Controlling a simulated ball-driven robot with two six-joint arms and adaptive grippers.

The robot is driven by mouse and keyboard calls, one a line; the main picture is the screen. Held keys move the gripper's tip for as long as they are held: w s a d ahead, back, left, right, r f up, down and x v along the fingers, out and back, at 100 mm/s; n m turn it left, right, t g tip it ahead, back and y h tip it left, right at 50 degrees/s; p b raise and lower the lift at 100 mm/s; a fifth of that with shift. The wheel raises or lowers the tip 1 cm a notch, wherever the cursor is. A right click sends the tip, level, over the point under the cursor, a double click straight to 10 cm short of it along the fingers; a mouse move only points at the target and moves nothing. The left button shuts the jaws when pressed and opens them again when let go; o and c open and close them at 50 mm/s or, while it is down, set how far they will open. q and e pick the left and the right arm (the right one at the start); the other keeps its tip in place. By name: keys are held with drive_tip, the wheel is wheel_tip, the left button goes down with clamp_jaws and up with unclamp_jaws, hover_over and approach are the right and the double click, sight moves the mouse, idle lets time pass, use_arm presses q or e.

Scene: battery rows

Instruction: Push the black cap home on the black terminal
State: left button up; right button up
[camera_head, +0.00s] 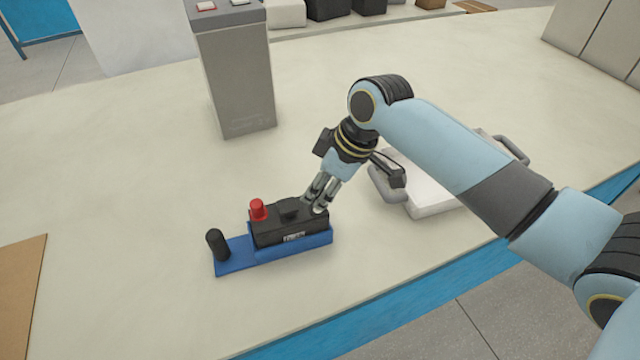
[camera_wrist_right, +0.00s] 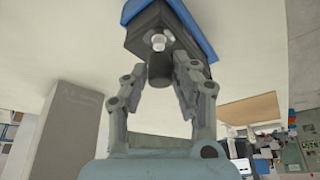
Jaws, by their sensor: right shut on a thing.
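The black battery (camera_head: 275,227) sits on a blue base (camera_head: 240,256), with a red cap (camera_head: 258,209) on its left end. My right gripper (camera_head: 315,200) reaches down at the battery's right end. In the right wrist view my right gripper (camera_wrist_right: 163,82) is shut on the black cap (camera_wrist_right: 159,72), a short dark cylinder. The silver black-side terminal (camera_wrist_right: 158,42) shows bare beyond the cap's end, against the battery. I cannot tell whether cap and terminal touch. In the head view the fingers largely hide the cap. My left gripper is not in view.
A black upright post (camera_head: 216,244) stands at the base's left end. A grey box-like column (camera_head: 236,85) stands behind. A white tray with grey handles (camera_head: 432,199) lies right, under my right arm. The table left of the base is clear up to a brown board (camera_head: 20,290).

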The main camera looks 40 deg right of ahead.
drive_tip(key=shift+f, duration=0.25)
idle(0.4)
drive_tip(key=shift+f, duration=0.3)
drive_tip(key=shift+f, duration=0.45)
idle(0.5)
drive_tip(key=shift+f+b, duration=0.4)
drive_tip(key=shift+f, duration=0.1)
idle(0.7)
drive_tip(key=o, duration=0.8)
drive_tip(key=shift+o, duration=0.5)
drive_tip(key=o, duration=0.4)
